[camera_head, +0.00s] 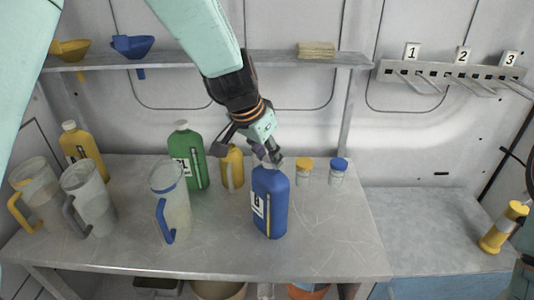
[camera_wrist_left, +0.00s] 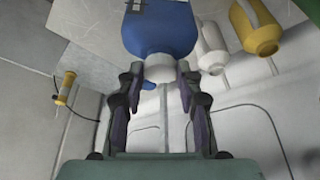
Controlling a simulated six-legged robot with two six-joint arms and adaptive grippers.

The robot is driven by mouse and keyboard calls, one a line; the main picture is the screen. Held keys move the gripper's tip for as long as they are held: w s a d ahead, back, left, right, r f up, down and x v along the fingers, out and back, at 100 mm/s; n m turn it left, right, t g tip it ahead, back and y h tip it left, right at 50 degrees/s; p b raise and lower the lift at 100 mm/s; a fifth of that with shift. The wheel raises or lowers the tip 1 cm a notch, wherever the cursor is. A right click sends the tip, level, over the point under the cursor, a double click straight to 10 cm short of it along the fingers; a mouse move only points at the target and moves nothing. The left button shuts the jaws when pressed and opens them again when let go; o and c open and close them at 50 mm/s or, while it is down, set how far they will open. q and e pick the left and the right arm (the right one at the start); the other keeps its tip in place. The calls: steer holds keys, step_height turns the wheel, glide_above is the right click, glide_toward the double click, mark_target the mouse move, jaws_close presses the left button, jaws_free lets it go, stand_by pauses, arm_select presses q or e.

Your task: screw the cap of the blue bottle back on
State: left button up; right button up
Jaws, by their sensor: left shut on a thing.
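The blue bottle (camera_head: 272,205) stands upright on the metal table, with a white label on its side. In the left wrist view the blue bottle (camera_wrist_left: 158,30) is at the top, its neck end towards me. My left gripper (camera_head: 268,155) comes down over the bottle's top. In the left wrist view the fingers of my left gripper (camera_wrist_left: 161,76) are closed around the white cap (camera_wrist_left: 161,71), which lies in line with the bottle's mouth. I cannot tell whether the threads are engaged. My right gripper is not seen.
A yellow bottle (camera_head: 232,168) and a green bottle (camera_head: 187,158) stand left of the blue one. Two jars, yellow-lidded (camera_head: 304,172) and blue-lidded (camera_head: 338,172), stand to its right. Several clear jugs are at left. The table's front right is clear.

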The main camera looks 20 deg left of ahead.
arm_select(q)
steer(key=shift+a+f+m+b, duration=0.15)
steer(key=shift+m+b, duration=0.25)
steer(key=shift+b, duration=0.2)
steer(key=shift+h, duration=0.3)
steer(key=shift+w+m+g+b, duration=0.1)
steer(key=shift+m+g+b, duration=0.2)
steer(key=shift+m+b, duration=0.5)
steer(key=o, duration=1.2)
steer(key=o, duration=0.3)
